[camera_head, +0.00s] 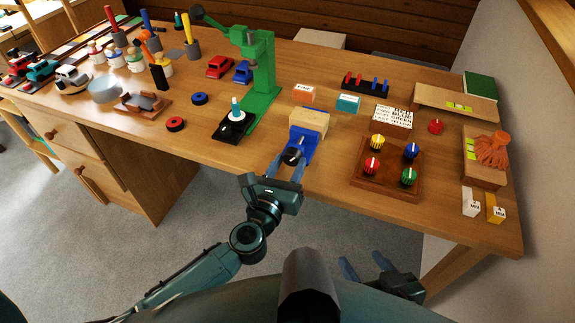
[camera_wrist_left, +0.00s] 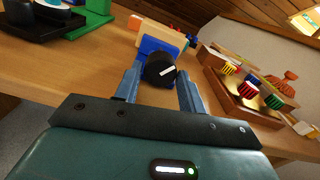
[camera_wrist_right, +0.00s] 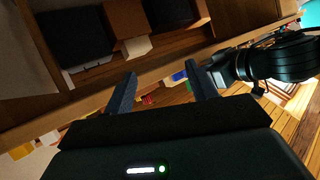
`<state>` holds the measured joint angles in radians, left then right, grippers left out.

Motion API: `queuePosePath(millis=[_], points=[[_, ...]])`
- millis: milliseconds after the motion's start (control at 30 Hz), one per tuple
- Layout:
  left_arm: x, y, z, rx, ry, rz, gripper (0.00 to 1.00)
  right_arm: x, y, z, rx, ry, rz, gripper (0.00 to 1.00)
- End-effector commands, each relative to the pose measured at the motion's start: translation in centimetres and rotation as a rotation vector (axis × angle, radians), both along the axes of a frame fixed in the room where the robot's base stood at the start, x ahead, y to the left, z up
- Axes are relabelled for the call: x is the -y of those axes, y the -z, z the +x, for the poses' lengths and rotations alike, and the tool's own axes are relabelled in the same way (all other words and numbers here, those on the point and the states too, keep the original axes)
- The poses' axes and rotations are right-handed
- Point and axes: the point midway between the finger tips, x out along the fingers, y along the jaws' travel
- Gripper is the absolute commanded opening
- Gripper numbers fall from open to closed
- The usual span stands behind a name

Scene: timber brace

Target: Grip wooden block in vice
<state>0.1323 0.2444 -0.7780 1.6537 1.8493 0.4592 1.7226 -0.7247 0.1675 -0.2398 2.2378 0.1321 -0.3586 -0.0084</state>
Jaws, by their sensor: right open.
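The blue vice (camera_head: 301,146) stands near the front edge of the workbench, with its black knob (camera_head: 293,156) facing me. The light wooden block (camera_head: 309,120) sits at the top of the vice; I cannot tell whether the jaws press on it. In the left wrist view the block (camera_wrist_left: 163,34) shows behind the knob (camera_wrist_left: 160,70). My left gripper (camera_head: 289,166) is open, its fingers on either side of the knob, with gaps showing in the left wrist view (camera_wrist_left: 158,88). My right gripper (camera_head: 364,264) is open and empty, low in front of the bench.
A green press (camera_head: 262,80) stands left of the vice. A wooden tray (camera_head: 388,182) with coloured knobs lies to its right. Toys and cups crowd the far left. Bare benchtop lies at front left.

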Motion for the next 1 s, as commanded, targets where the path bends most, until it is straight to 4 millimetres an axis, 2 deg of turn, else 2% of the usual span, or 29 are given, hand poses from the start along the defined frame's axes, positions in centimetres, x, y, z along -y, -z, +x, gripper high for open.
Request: queuePosePath(millis=[33, 333, 667, 1000], points=[[-0.01, 0.01, -0.02, 0.0, 0.0, 0.0, 0.36, 0.01, 0.02, -0.04, -0.001, 0.0, 0.0, 0.57], [-0.02, 0.01, -0.03, 0.0, 0.0, 0.0, 0.12, 0.02, 0.06, -0.11, -0.002, 0.001, 0.0, 0.57], [-0.04, -0.04, -0.05, 0.018, -0.001, 0.062, 0.12, -0.05, -0.29, -0.11, -0.01, -0.001, 0.003, 0.57], [-0.1, -0.11, -0.04, 0.089, 0.0, 0.284, 0.12, -0.58, 0.01, 0.31, -0.053, -0.016, 0.001, 0.57]])
